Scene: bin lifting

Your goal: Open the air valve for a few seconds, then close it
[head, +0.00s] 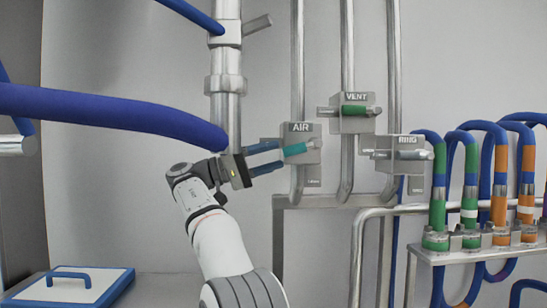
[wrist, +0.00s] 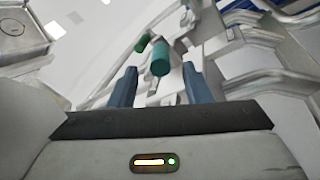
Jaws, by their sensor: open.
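The air valve (head: 313,143) is a grey metal block labelled AIR on a vertical pipe. Its green handle (head: 296,149) sticks out to the left, toward my gripper. My gripper (head: 279,156) is open, with its blue fingers pointing right at the handle's end. In the wrist view, a green handle end (wrist: 161,60) shows between and just past the two fingertips of my gripper (wrist: 160,78). The fingers show gaps on both sides of it, and nothing is held.
The VENT valve (head: 356,112), with a green handle, sits up and to the right. The RING-like labelled valve (head: 408,153) is further right. A thick blue hose (head: 110,108) crosses at the left, close above my wrist. Coloured hoses (head: 470,185) stand on a shelf at the right.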

